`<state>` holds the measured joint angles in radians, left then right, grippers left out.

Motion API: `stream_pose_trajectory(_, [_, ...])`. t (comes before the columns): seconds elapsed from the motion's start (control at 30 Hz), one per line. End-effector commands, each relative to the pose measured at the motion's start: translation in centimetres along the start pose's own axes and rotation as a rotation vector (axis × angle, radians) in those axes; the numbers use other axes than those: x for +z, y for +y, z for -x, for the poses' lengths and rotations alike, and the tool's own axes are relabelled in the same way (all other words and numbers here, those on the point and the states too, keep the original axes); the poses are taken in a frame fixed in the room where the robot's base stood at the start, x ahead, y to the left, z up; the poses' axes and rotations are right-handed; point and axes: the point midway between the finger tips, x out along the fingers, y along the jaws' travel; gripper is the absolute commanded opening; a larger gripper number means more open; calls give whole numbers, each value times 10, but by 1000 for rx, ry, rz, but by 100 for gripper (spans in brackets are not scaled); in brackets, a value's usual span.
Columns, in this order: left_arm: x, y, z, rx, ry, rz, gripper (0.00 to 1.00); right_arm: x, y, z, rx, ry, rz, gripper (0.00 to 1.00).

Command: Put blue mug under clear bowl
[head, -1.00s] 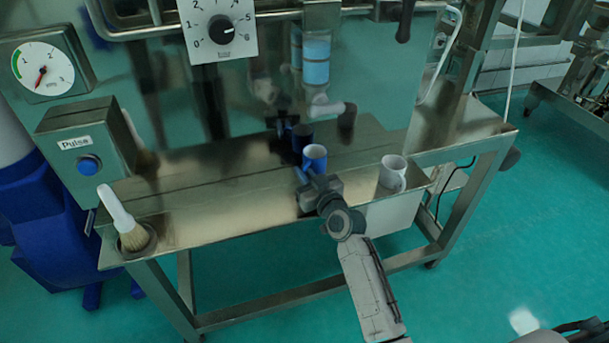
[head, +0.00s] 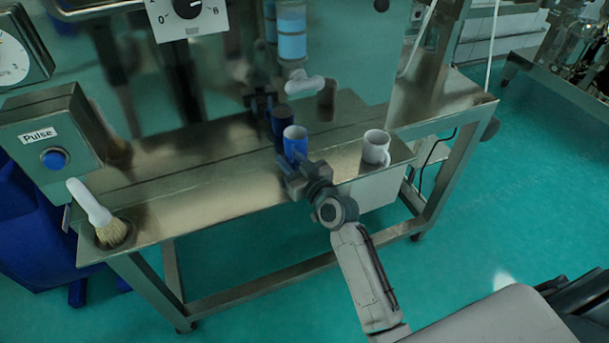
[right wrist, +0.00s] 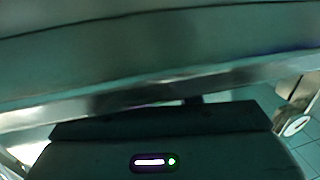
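The blue mug (head: 296,143) stands upright on the steel ledge in the head view, below and close to the spout. My right gripper (head: 294,170) is at the near side of the mug, with its fingers at the mug's lower part. Whether they are closed on it is not clear. The clear vessel (head: 291,20) with blue contents hangs above and behind the mug, cut off at the top; it may be the clear bowl. A pale spout (head: 303,82) sits beneath it. The right wrist view shows only steel surfaces and dark housing, no mug. My left gripper is not in view.
A white mug (head: 376,147) stands to the right on the steel ledge (head: 210,190). A brush (head: 97,213) stands in a holder at the left end. A Pulse button box (head: 50,140) and a reflective steel panel rise behind.

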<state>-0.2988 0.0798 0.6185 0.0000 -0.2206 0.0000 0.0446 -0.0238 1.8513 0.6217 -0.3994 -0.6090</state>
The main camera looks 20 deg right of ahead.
Motion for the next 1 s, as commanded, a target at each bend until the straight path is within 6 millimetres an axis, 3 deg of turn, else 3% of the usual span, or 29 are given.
stream_pose_trajectory(0.13, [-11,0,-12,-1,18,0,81,4,0,35,0,-1,3,31])
stream_pose_trajectory(0.4, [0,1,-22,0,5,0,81,2,0,78,0,0,2,31])
stream_pose_trajectory(0.8, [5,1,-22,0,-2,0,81,0,0,88,-1,0,0,31])
stream_pose_trajectory(1.0, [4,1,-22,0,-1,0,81,0,0,87,-1,0,0,68])
